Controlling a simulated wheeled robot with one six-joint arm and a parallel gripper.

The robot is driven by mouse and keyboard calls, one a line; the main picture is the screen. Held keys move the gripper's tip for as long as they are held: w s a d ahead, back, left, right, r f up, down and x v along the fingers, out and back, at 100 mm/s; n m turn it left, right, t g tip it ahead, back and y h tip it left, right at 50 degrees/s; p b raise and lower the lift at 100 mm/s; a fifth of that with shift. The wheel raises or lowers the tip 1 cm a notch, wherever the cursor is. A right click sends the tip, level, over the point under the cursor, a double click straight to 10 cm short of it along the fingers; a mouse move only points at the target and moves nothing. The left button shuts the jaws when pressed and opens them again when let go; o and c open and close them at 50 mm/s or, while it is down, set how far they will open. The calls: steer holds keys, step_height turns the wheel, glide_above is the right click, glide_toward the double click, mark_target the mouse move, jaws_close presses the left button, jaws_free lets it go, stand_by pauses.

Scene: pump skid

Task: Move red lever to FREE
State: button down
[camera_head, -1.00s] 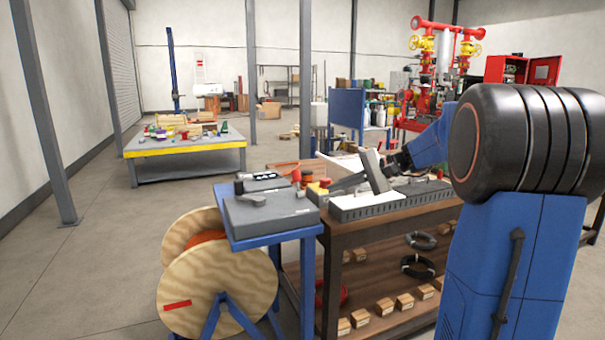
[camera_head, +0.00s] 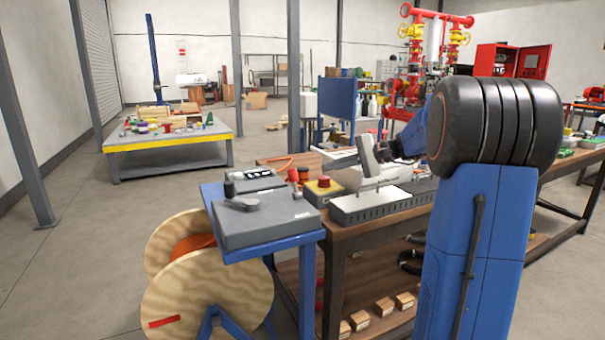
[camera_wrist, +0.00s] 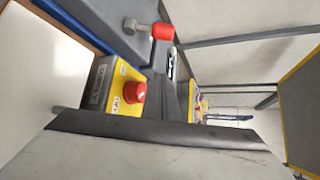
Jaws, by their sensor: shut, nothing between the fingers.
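The red lever (camera_head: 293,177) stands up at the back right of a grey box (camera_head: 262,222) on a blue stand. In the wrist view the red lever (camera_wrist: 163,31) shows at the top as a red grip beside a pale metal stem. In the head view my gripper's grey body (camera_head: 369,157) is to the right of the lever, above the brown bench. No FREE marking can be read.
A yellow box (camera_head: 323,190) with a red push button stands right of the lever; the button (camera_wrist: 134,92) is close in the wrist view. A wooden cable reel (camera_head: 205,285) is below. Open floor lies left.

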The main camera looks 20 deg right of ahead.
mark_target(295, 184)
steer(key=shift+a, duration=0.1)
steer(key=x, duration=1)
steer(key=shift+w, duration=0.1)
steer(key=shift+s+a+r, duration=0.25)
steer(key=shift+s+r, duration=0.05)
steer(key=shift+s, duration=0.25)
steer(key=shift+s+a+r, duration=0.25)
steer(key=shift+s+r, duration=0.05)
steer(key=shift+s, duration=0.25)
steer(key=shift+s+a+r, duration=0.25)
steer(key=shift+s+r, duration=0.05)
steer(key=shift+s, duration=0.25)
